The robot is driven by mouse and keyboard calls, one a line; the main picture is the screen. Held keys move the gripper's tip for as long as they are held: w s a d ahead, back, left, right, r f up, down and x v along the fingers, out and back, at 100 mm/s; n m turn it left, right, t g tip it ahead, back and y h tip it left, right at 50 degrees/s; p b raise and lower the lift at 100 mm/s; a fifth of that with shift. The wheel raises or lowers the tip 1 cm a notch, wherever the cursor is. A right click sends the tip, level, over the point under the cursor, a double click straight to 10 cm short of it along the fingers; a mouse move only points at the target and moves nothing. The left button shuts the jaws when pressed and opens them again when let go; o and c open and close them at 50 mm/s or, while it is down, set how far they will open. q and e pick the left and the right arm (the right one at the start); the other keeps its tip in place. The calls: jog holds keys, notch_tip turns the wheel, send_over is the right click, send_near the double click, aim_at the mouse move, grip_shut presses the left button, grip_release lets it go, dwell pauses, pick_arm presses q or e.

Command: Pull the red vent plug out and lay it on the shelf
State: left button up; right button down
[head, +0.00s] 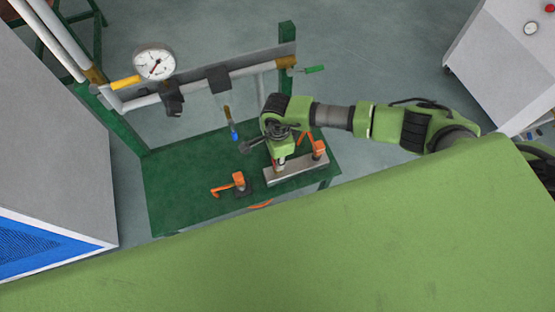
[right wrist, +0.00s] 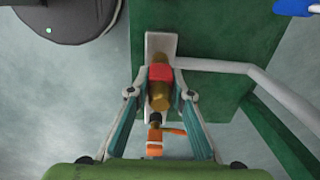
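The red vent plug (right wrist: 160,72) shows in the right wrist view as a red band on a brass fitting (right wrist: 160,96), over a pale metal block (right wrist: 161,42). My right gripper (right wrist: 160,78) has one finger on each side of the red part; whether the fingers touch it is unclear. In the head view my right gripper (head: 279,160) points down over the metal block (head: 297,171), and hides most of the fitting. The block sits on the green shelf (head: 185,175). My left gripper is not in view.
An orange-handled valve (head: 237,182) stands left of the block, and another (head: 318,148) is at its right end. A pipe with a dial gauge (head: 155,63) and a hanging blue-tipped part (head: 233,131) are behind. The shelf's left part is bare.

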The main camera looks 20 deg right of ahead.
jog(key=shift+r, duration=0.15)
jog(key=shift+r+p, duration=0.65)
jog(key=shift+r, duration=0.15)
jog(key=shift+r, duration=0.2)
jog(key=shift+r+p, duration=1)
jog(key=shift+r, duration=0.4)
jog(key=shift+r+p, duration=0.9)
jog(key=shift+r, duration=0.6)
